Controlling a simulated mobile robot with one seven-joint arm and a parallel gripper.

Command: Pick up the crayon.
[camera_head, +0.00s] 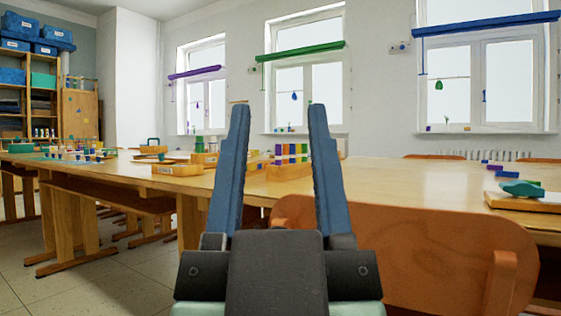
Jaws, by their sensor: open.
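My gripper (279,108) is in the lower middle of the head view, pointing ahead with its two blue fingers wide apart. Nothing is held between the fingers. I cannot make out a crayon for certain. Small coloured pieces (290,150) stand in a wooden holder (290,171) on the long wooden table (395,178), seen beyond and between the fingers. More small coloured pieces lie at the table's right side, including a purple one (495,167). They are too small to identify.
An orange-brown chair back (410,250) stands close ahead at the right, in front of the table. A board (525,202) with a teal object (523,188) lies at the right. Wooden trays (178,169) stand left of centre. Floor (110,280) is open at lower left.

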